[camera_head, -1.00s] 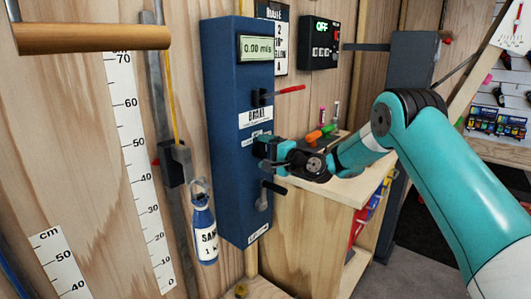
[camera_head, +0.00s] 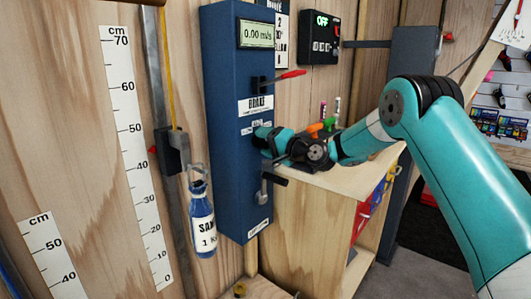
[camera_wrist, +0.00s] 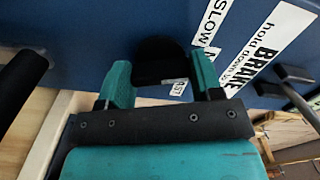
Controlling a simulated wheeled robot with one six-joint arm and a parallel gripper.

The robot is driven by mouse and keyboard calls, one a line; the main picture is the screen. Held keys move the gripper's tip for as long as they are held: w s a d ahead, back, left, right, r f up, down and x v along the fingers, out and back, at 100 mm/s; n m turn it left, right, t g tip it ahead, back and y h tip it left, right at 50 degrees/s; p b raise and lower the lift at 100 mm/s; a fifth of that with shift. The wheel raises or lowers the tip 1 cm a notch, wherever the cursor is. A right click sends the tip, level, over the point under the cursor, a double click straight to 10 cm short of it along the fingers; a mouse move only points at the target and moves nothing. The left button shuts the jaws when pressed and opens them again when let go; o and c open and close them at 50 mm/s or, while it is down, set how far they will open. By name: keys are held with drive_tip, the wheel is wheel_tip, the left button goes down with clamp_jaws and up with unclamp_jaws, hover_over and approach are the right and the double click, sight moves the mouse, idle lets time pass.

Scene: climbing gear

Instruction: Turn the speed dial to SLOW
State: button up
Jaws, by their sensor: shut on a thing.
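The blue panel box (camera_head: 228,160) stands upright against the wooden wall. The speed dial is a black knob, which shows in the wrist view (camera_wrist: 160,62) between my two fingers. My gripper (camera_head: 266,140) is shut on it, and in the wrist view the fingers (camera_wrist: 162,80) sit on either side of the knob. The SLOW label (camera_wrist: 213,20) is to the right of the knob, and a small label, apparently FAST (camera_wrist: 177,87), is just below it. The dial's pointer is hidden or too dark to read. In the head view the gripper hides most of the dial.
A brake lever with a red handle (camera_head: 290,74) juts out above my gripper, and a black-handled crank (camera_head: 268,183) is below. The display (camera_head: 257,34) reads 0.00 m/s. A wooden bench (camera_head: 325,180) stands behind my gripper.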

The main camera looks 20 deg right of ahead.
drive_tip(key=n+b, duration=0.1)
drive_tip(key=b, duration=0.1)
drive_tip(key=n+b, duration=0.2)
drive_tip(key=shift+f+n, duration=0.25)
drive_tip(key=shift+n, duration=0.05)
drive_tip(key=shift+r+n+b, duration=0.1)
drive_tip(key=shift+n+b, duration=0.4)
drive_tip(key=shift+b, duration=0.05)
drive_tip(key=shift+r, duration=0.1)
drive_tip(key=o, duration=0.9)
drive_tip(key=b+v, duration=0.2)
drive_tip(key=v, duration=1.5)
drive_tip(key=shift+s+d, duration=0.15)
drive_tip(key=shift+s, duration=0.05)
